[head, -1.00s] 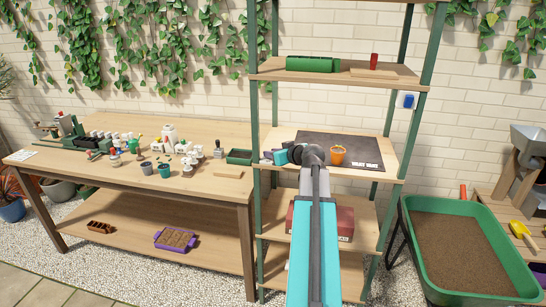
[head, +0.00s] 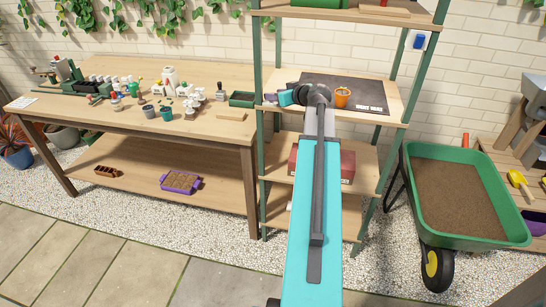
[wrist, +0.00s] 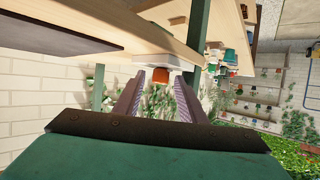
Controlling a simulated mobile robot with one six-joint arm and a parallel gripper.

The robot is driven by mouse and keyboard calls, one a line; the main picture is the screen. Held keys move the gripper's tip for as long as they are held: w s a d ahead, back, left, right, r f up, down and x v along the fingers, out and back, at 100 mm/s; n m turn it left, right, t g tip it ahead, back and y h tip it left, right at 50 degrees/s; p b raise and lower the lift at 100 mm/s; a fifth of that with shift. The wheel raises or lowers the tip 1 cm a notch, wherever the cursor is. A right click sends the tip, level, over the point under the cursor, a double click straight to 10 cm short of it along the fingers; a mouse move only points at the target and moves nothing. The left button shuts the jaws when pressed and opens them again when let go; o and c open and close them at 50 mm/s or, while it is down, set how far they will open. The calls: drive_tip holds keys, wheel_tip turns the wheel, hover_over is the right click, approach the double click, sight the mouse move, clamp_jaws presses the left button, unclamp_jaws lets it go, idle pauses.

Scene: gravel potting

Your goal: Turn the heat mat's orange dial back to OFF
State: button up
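The heat mat (head: 345,91) is a dark sheet lying on the middle shelf of the rack. The orange dial (wrist: 181,77) sits on a white control box (wrist: 181,62) by a wooden board. My gripper (wrist: 168,84) is open, its two fingers pointing toward the dial, which appears near and between the fingertips. I cannot tell whether they touch it. In the head view my arm hides the dial, and its markings cannot be read.
An orange pot (head: 342,98) stands on the mat to the right of my arm. A green rack post (wrist: 200,20) is close to the fingers. A wooden bench (head: 160,130) with pots and bottles is at left; a green wheelbarrow (head: 514,205) of soil is at right.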

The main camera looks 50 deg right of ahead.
drive_tip(key=shift+d+r+n+y+p, duration=0.2)
drive_tip(key=shift+d+n+y+p, duration=0.1)
drive_tip(key=shift+n+y+p, duration=1.4)
drive_tip(key=shift+y+p, duration=0.3)
drive_tip(key=shift+p, duration=0.1)
drive_tip(key=n+y+p, duration=0.1)
drive_tip(key=y+p, duration=0.1)
drive_tip(key=p, duration=0.1)
drive_tip(key=shift+d+n, duration=0.15)
drive_tip(key=shift+n, duration=0.25)
